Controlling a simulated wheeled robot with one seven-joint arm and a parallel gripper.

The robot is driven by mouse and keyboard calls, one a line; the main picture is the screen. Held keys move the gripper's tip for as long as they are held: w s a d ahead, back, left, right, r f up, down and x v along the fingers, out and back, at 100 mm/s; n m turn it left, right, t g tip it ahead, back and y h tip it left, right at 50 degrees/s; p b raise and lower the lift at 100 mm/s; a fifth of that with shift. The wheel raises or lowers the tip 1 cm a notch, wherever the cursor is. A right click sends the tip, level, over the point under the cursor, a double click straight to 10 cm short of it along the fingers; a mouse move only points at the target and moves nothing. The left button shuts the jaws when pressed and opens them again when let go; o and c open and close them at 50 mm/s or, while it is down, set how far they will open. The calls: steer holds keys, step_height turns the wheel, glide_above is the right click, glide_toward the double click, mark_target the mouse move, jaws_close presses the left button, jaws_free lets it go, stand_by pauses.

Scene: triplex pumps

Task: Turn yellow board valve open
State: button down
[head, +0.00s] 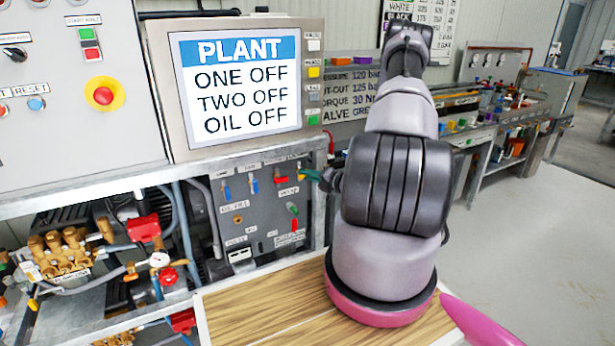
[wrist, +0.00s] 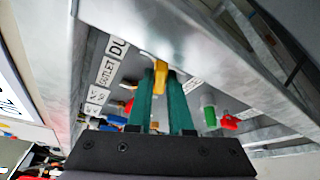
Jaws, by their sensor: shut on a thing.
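The yellow board valve (wrist: 161,72) is a small yellow lever on the grey valve board (head: 262,219). In the wrist view it sits between the tips of my gripper's two green fingers (wrist: 163,82), which are shut on it. In the head view my gripper (head: 313,176) reaches the upper right of the board from the right. There the yellow lever is mostly hidden by the fingers, so its exact angle is hard to tell.
Blue levers (head: 254,186) and a red one (head: 281,179) sit left of my gripper. A green handle (head: 292,208) is below it. A metal frame edge (wrist: 215,45) runs close beside the fingers. The PLANT screen (head: 240,85) overhangs the board.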

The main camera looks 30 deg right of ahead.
steer(key=n+h, duration=0.2)
steer(key=n, duration=0.1)
steer(key=n+g+h, duration=0.1)
steer(key=n, duration=0.2)
steer(key=n+h, duration=0.2)
steer(key=shift+a+r+n+h, duration=0.15)
steer(key=shift+a+n+h, duration=0.15)
steer(key=shift+n, duration=0.1)
stand_by(0.5)
steer(key=c, duration=0.8)
jaws_free()
steer(key=shift+s+d, duration=0.1)
